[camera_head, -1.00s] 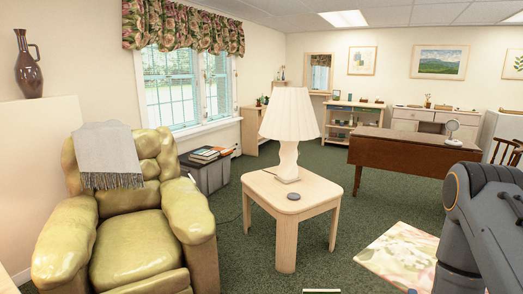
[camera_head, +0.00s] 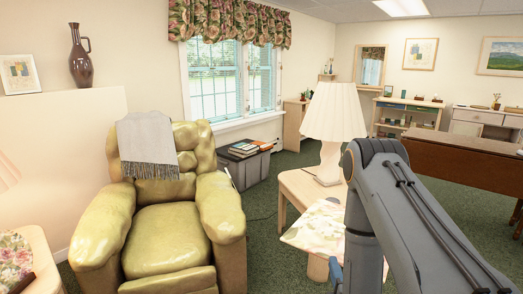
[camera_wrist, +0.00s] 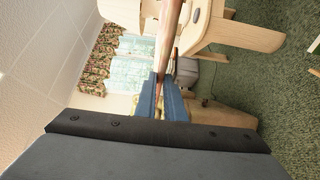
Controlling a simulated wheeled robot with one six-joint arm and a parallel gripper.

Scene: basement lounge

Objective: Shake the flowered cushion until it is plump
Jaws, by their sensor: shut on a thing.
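The flowered cushion (camera_head: 316,228), pale with pink and green print, is in the head view in front of the lamp table, just left of my arm. It looks flat and tilted, held in the air. My gripper (camera_wrist: 160,95) shows in the wrist view with its blue fingers closed on a thin brownish strip (camera_wrist: 169,40), which appears to be the cushion seen edge-on. In the head view my arm hides most of the grip; only a bit of blue shows below the cushion.
A green leather armchair (camera_head: 167,240) with a grey throw stands left of the cushion. The lamp table (camera_head: 291,190) with a white lamp (camera_head: 333,125) is close behind it. Green carpet (camera_head: 262,245) shows between chair and table.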

